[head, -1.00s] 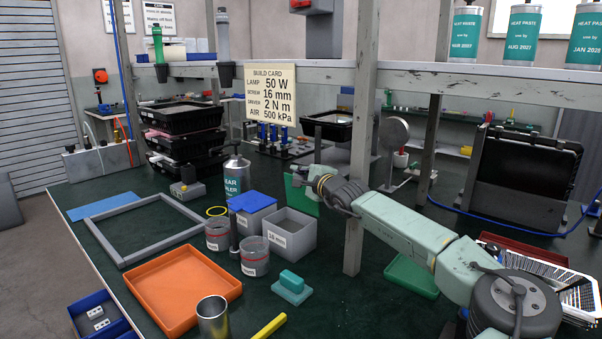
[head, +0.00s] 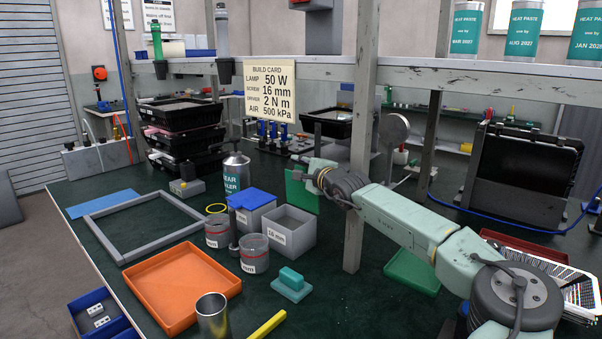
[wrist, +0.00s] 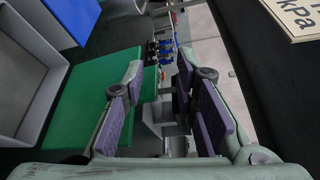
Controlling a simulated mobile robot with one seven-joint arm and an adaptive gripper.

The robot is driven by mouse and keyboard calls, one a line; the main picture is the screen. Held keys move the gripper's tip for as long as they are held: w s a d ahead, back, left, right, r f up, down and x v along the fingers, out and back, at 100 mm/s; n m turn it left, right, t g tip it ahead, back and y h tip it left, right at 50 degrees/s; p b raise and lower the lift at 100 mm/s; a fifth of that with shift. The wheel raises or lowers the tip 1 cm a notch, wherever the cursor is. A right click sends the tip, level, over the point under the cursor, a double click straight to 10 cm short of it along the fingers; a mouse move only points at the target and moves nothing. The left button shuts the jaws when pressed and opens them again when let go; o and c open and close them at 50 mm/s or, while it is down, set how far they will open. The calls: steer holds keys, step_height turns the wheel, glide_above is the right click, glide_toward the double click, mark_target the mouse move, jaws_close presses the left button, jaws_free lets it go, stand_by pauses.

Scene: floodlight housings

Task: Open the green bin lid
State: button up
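The green lid (head: 301,190) stands upright at the back edge of the open grey bin (head: 289,231), whose inside looks empty. In the wrist view the lid (wrist: 85,100) is a broad flat green panel left of and behind my left finger, with the grey bin (wrist: 25,75) further left. My gripper (head: 300,166) is just above and beside the lid's top in the head view. In the wrist view my gripper (wrist: 160,80) has its purple-padded fingers spread, with nothing between them. Whether a finger touches the lid I cannot tell.
A grey bin with a blue lid (head: 251,198) stands just left of the grey bin. A grey post (head: 358,200) stands right of the lid, close to my arm. A build card (head: 270,90) hangs above.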

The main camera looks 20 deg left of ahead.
step_height(320, 180, up, 8)
steer(key=shift+r, duration=0.2)
